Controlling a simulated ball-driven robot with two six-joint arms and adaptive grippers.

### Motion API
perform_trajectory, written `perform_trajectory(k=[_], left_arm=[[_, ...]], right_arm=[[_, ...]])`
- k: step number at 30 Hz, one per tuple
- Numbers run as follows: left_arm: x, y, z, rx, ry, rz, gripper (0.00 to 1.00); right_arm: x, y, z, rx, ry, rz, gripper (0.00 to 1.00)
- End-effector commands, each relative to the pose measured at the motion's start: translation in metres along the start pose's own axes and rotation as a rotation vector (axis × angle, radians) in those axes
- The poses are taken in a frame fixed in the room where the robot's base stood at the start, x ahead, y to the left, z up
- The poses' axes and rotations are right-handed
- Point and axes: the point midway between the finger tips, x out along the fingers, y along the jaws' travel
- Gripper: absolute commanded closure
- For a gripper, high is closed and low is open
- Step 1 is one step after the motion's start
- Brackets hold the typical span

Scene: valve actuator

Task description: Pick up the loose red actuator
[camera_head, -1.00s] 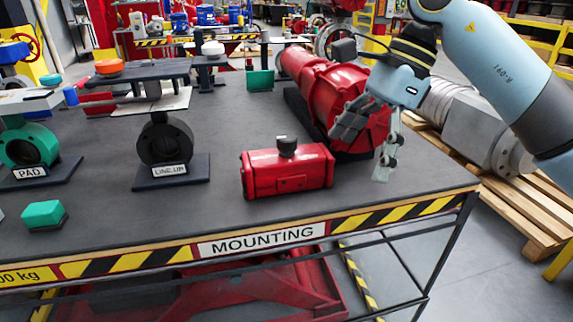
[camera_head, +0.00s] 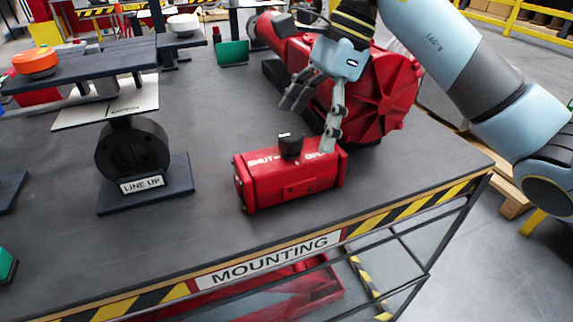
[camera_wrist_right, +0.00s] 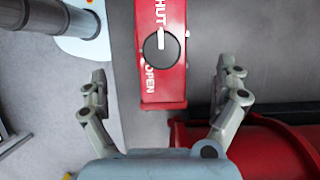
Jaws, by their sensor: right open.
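The loose red actuator (camera_head: 292,186) is a red box with a black knob on top. It lies on the dark table near the front edge, above the MOUNTING label. My right gripper (camera_head: 308,128) is open just behind and above it, with one finger near its right end. In the right wrist view the actuator (camera_wrist_right: 162,85) shows SHUT and OPEN lettering. There it lies ahead of and between the spread fingers of the right gripper (camera_wrist_right: 163,100), with gaps on both sides. My left gripper is not in view.
A large red cylindrical actuator (camera_head: 375,95) lies behind and to the right. A black LINE UP stand (camera_head: 132,155) is at the left, with a plate and shelf above it. Bare table top lies between the stand and the loose actuator.

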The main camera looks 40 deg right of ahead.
Motion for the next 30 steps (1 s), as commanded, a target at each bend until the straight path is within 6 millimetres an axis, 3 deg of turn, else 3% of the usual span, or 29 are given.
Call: perform_trajectory(k=[3,6,16,24,30], left_arm=[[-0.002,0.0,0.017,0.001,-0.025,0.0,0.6],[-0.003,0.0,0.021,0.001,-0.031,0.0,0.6],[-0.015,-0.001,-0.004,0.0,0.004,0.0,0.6],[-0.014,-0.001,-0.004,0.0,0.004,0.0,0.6],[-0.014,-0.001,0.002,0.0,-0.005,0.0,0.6]], right_arm=[[0.016,0.0,0.001,0.001,-0.003,0.0,0.01],[0.022,0.0,0.001,0.0,-0.001,0.0,0.01],[0.068,-0.001,0.002,0.001,-0.002,0.002,0.01],[0.073,-0.002,0.001,0.0,0.001,-0.001,0.01],[0.073,-0.002,0.001,0.0,0.001,-0.001,0.25]])
